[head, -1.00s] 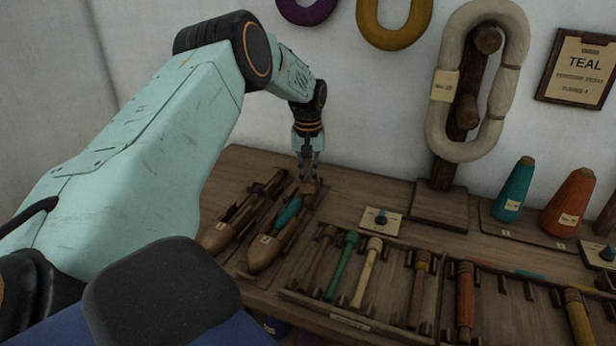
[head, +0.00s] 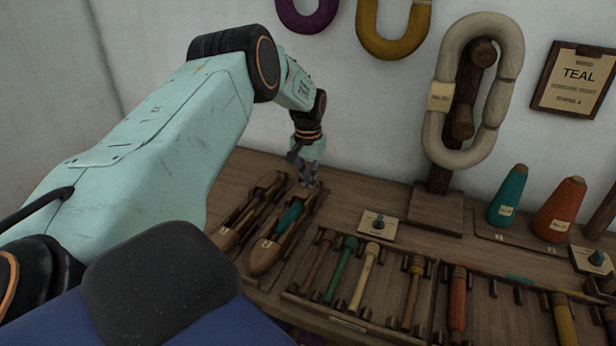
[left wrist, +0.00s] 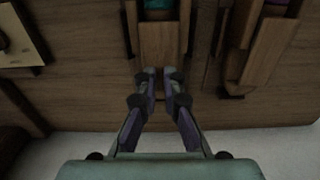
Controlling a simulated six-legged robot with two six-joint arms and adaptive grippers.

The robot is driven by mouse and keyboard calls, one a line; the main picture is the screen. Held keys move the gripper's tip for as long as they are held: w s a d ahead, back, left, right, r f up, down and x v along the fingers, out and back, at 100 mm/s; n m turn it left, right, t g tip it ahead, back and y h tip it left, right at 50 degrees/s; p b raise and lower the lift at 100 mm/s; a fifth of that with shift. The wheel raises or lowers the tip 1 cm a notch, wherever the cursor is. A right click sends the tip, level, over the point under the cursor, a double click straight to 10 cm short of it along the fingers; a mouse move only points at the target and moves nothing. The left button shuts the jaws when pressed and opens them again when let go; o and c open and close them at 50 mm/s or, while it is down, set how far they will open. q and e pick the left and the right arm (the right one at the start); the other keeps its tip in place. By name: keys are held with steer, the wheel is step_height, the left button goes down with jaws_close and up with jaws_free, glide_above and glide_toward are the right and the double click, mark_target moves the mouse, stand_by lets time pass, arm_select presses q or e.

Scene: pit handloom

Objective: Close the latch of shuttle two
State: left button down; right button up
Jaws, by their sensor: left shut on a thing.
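Two wooden boat shuttles lie side by side at the left of the bench. The right one (head: 264,258) holds a teal pirn (head: 290,215), which also shows at the top of the left wrist view (left wrist: 158,4). The left one (head: 228,238) has a purple bobbin (left wrist: 278,3) in the left wrist view. My left gripper (head: 310,184) is at the far end of the teal shuttle. In the left wrist view its fingertips (left wrist: 160,72) are nearly together at the edge of a wooden latch block (left wrist: 159,44). My right gripper is out of view.
A rack (head: 342,318) with several coloured pirns lies right of the shuttles. A small plate with a knob (head: 377,224) sits behind it. A yarn-skein stand (head: 436,212), teal cone (head: 507,196) and orange cone (head: 559,209) stand farther right. The wall is close behind the gripper.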

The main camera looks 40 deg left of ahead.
arm_select(q)
steer(key=c, duration=1.8)
jaws_free()
steer(key=shift+o, duration=0.2)
step_height(320, 180, up, 12)
